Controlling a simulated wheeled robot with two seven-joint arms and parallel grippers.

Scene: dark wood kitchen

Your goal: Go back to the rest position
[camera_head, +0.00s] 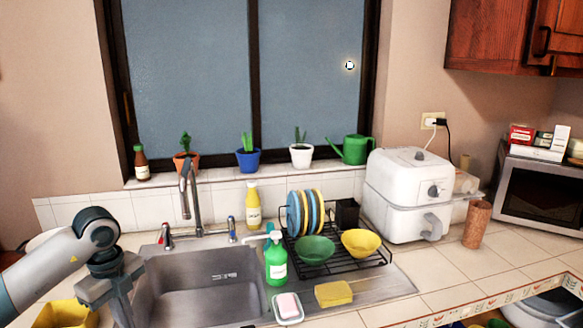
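My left arm comes in from the left, and its gripper (122,292) hangs down at the left edge of the sink (205,285). The fingertips run toward the bottom of the picture, so I cannot tell whether it is open or shut. My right arm and gripper are not in view.
A soap bottle (276,262), soap dish (288,310) and yellow sponge (333,293) stand right of the sink. Behind them is a dish rack (350,266) with plates and bowls. A yellow container (66,314) is lower left. A white air fryer (408,195) and microwave (543,190) are right.

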